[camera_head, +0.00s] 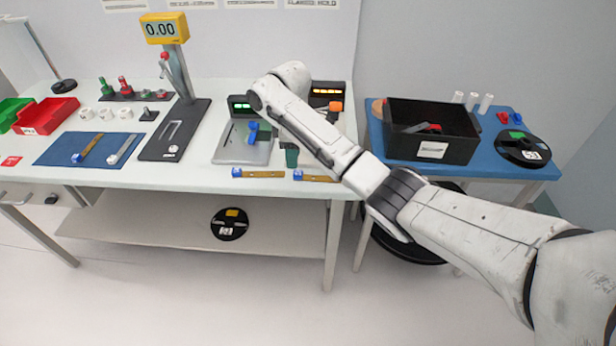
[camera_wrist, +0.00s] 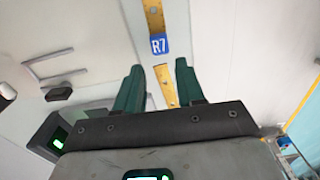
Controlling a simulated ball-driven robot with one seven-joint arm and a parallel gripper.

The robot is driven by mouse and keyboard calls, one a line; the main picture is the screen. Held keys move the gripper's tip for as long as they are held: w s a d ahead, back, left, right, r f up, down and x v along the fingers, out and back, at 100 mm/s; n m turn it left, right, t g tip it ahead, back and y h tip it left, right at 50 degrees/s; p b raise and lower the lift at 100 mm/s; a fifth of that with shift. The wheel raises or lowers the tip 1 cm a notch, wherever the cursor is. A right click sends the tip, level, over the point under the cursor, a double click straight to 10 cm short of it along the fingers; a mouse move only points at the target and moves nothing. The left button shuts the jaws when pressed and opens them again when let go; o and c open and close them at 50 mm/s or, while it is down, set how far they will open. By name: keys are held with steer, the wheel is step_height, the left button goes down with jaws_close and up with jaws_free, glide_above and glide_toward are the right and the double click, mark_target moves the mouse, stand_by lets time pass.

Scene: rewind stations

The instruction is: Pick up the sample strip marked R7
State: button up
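The strip marked R7 shows in the wrist view as a blue tag (camera_wrist: 158,45) on a brass-coloured bar that runs to the top edge. It appears to be the right-hand strip (camera_head: 317,179) at the table's front edge in the head view. Another brass strip (camera_head: 260,174) lies to its left. Part of a brass bar also shows between my fingers in the wrist view (camera_wrist: 166,88). My gripper (camera_wrist: 160,68) has its two green fingers apart, with nothing held. In the head view my gripper (camera_head: 291,157) is over the front edge area, largely hidden by my arm.
A grey tray (camera_head: 230,153) with a blue item is left of my gripper. Displays with green (camera_head: 240,106) and orange (camera_head: 327,92) lights stand behind. More strips lie on a blue mat (camera_head: 60,150) at left. A black bin (camera_head: 430,155) is on the right table.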

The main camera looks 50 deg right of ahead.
mark_target(294, 173)
steer(key=shift+s+f+p, duration=0.1)
steer(key=shift+f+p, duration=0.2)
steer(key=shift+f, duration=2.55)
jaws_close()
